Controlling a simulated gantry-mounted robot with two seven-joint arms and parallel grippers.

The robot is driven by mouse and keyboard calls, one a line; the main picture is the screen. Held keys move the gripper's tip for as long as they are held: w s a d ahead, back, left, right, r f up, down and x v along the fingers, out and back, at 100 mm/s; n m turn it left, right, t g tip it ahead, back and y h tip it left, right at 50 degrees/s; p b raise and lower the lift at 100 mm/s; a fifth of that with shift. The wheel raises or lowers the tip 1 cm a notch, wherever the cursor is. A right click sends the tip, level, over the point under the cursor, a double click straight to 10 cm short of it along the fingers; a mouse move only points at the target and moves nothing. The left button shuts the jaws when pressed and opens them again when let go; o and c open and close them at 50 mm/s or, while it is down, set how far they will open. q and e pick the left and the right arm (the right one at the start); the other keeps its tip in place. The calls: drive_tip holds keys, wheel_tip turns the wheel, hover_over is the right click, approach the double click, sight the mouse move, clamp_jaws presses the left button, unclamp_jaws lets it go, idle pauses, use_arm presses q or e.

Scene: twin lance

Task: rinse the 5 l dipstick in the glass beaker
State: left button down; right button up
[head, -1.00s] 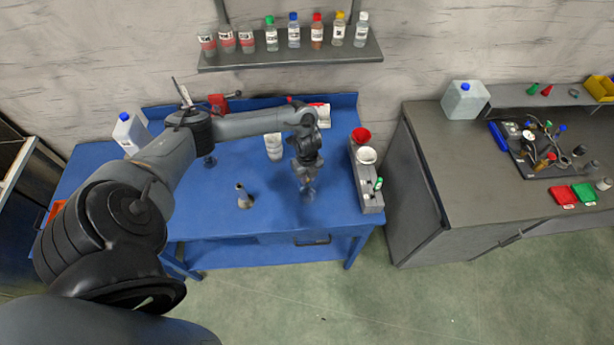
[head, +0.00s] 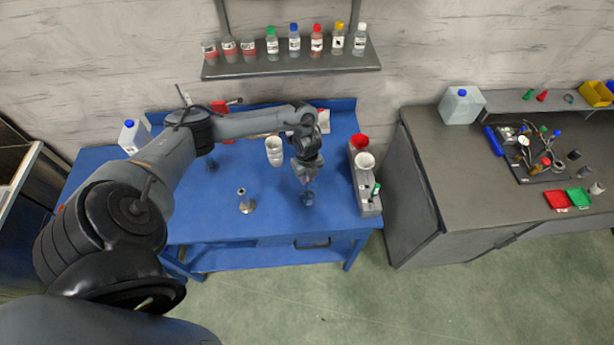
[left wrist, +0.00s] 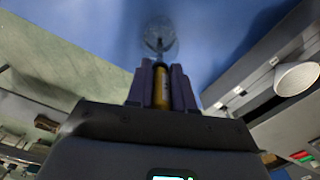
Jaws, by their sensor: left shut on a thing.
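My left gripper (head: 307,178) is over the blue bench, pointing down. In the left wrist view its fingers (left wrist: 161,88) are shut on a slim brass-yellow piece (left wrist: 161,87), which I take to be the top of the dipstick. A clear glass vessel (left wrist: 159,36), likely the beaker, lies straight beyond the fingertips. In the head view the glass beaker (head: 307,198) stands on the bench right below the gripper. The rod's lower end is not clear, so I cannot tell whether it is inside the glass. My right gripper is not in view.
The bench (head: 205,220) is clear at front left.

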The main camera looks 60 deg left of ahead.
use_arm(q)
drive_tip(key=shift+r+p, duration=2.1)
drive_tip(key=shift+r, duration=0.35)
drive_tip(key=shift+r+p, duration=1.1)
drive_tip(key=shift+r, duration=0.1)
drive_tip(key=shift+r+p, duration=0.75)
drive_tip(key=shift+r, duration=0.7)
